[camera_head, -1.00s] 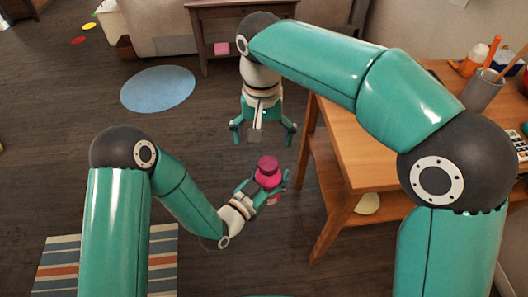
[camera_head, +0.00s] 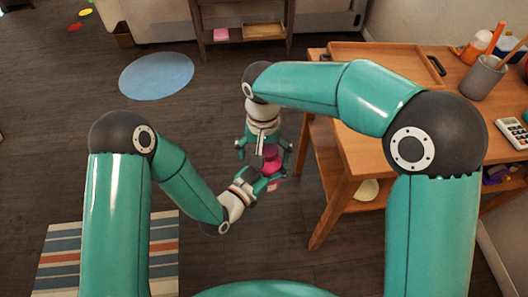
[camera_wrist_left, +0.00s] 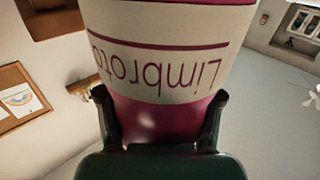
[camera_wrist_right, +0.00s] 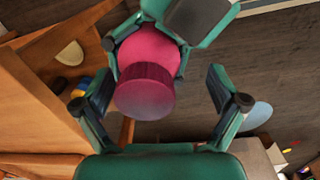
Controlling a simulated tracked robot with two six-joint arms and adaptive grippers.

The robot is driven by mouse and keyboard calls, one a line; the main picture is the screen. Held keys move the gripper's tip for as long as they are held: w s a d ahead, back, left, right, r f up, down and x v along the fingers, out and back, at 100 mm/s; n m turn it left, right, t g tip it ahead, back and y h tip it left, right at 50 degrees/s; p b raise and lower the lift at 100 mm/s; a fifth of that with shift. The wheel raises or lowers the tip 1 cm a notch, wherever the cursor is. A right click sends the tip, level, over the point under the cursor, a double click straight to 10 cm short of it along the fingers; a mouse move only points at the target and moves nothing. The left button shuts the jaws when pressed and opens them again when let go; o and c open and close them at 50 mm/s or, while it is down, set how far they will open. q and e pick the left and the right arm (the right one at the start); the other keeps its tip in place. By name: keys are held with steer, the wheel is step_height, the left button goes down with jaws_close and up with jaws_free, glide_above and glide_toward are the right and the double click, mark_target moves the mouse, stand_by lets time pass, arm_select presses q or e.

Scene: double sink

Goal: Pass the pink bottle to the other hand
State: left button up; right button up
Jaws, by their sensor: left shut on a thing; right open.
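The pink bottle (camera_head: 270,158) has a pink cap and a pale label with dark pink lettering. My left gripper (camera_head: 265,180) is shut on it and holds it in the air. The left wrist view shows the bottle's label (camera_wrist_left: 165,55) close up between the left fingers (camera_wrist_left: 165,125). My right gripper (camera_head: 264,145) is open, above and right at the bottle in the head view. In the right wrist view the cap (camera_wrist_right: 145,92) lies ahead of and between the open right fingers (camera_wrist_right: 163,100), with no finger visibly pressing on it.
A wooden table (camera_head: 350,140) with a tray (camera_head: 385,58), a pencil cup (camera_head: 483,76) and a calculator (camera_head: 512,133) stands to the right. A round blue rug (camera_head: 156,75) and a striped rug (camera_head: 60,250) lie on the floor.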

steer(key=shift+a, duration=0.15)
steer(key=c, duration=1.4)
steer(key=shift+o, duration=0.4)
steer(key=shift+s+f, duration=0.1)
steer(key=shift+o, duration=0.3)
steer(key=shift+a, duration=0.1)
steer(key=o, duration=1)
steer(key=shift+o, duration=1.3)
steer(key=shift+d, duration=0.2)
